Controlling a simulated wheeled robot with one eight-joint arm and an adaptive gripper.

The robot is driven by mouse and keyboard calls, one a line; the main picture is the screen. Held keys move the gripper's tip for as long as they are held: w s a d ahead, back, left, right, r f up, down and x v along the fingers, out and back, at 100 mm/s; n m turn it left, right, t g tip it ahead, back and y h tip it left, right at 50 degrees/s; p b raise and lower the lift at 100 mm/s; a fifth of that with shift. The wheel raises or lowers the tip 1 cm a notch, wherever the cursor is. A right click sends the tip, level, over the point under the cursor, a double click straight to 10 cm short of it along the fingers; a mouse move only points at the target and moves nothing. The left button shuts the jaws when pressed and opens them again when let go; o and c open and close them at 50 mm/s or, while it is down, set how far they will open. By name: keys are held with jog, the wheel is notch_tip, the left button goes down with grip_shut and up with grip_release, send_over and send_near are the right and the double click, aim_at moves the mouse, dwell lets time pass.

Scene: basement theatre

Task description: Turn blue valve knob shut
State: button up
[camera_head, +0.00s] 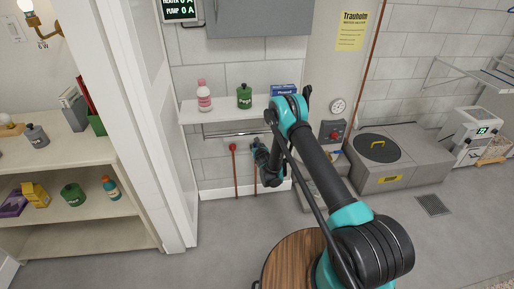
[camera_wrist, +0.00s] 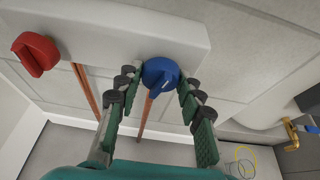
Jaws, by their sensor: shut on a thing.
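The blue valve knob (camera_wrist: 160,73) is in the upper middle of the wrist view, on a pale wall panel (camera_wrist: 110,38). A white mark shows on its face. My gripper (camera_wrist: 159,84) has its fingers on both sides of the knob and is shut on it. In the head view my gripper (camera_head: 258,148) reaches the wall below the shelf, and the blue knob is hidden there behind it. A red valve knob (camera_wrist: 36,54) is to the left on the same panel, apart from my fingers. It also shows in the head view (camera_head: 233,147).
Copper pipes (camera_wrist: 88,92) run down below the knobs. A white shelf (camera_head: 220,113) with bottles and a metal rail (camera_head: 230,133) are above my gripper. A grey unit with a round black lid (camera_head: 377,148) stands to the right. The floor (camera_head: 215,230) in front is clear.

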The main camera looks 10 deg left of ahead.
jog(key=c, duration=0.5)
jog(key=shift+n+h, duration=0.7)
jog(key=shift+n, duration=0.3)
jog(key=o, duration=1.1)
jog(key=shift+o, duration=0.2)
